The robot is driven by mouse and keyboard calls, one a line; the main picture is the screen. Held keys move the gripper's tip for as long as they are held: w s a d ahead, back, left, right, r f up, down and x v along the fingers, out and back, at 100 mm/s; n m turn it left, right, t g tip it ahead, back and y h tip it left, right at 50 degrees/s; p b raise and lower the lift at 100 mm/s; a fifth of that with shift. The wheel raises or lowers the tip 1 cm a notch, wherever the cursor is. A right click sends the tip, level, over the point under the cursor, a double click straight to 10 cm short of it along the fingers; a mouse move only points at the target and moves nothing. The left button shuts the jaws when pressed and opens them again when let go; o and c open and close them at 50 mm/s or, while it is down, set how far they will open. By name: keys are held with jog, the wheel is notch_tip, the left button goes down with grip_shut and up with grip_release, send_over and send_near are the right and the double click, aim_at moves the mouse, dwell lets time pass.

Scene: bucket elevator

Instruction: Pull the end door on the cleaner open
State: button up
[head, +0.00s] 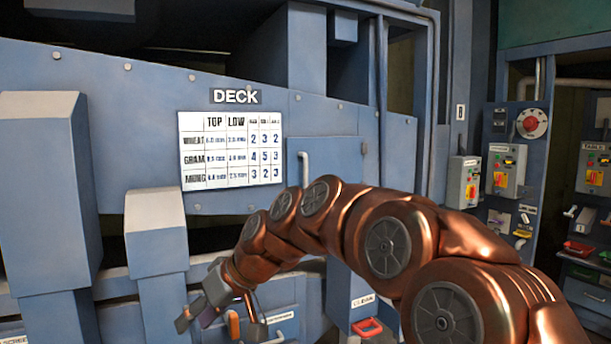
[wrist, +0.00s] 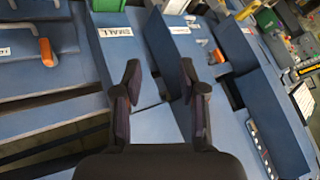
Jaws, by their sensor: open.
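The cleaner (head: 330,115) is a large blue machine with a DECK sign and a number chart on its side. A panel with a pale upright bar handle (head: 303,168) sits right of the chart; it looks closed, and I cannot tell for sure that it is the end door. My gripper (head: 220,326) is low in front of the cleaner, below and left of that handle and apart from it. In the wrist view my gripper (wrist: 160,76) is open, with nothing between its fingers. My arm hides part of the cleaner's lower right side.
An orange handle (head: 232,325) is close by my gripper; an orange handle also shows in the wrist view (wrist: 46,52). A red handle (head: 367,327) is low at centre right. Blue box-like housings (head: 45,190) stand out at left. Switch boxes (head: 506,168) hang at right.

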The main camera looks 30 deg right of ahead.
jog(key=w+d+r+t+y, duration=0.1)
jog(key=w+d+r+t, duration=0.1)
jog(key=w+d+r, duration=0.3)
jog(key=w+d+r+t, duration=0.2)
jog(key=w+d+r, duration=0.15)
jog(key=w, duration=0.35)
jog(key=m+t+h+b, duration=0.1)
jog(key=m+t+h, duration=0.1)
jog(key=t+h, duration=0.5)
send_near(307, 172)
jog(key=w+f+t+y, duration=0.1)
jog(key=w, duration=0.2)
jog(key=shift+y, duration=0.4)
jog(key=shift+w+a+f+p, duration=0.1)
jog(key=shift+w+p, duration=0.8)
jog(key=shift+w, duration=1)
jog(key=shift+w+f+p, duration=0.1)
jog(key=shift+w+p, duration=0.8)
jog(key=shift+w, duration=1)
grip_shut()
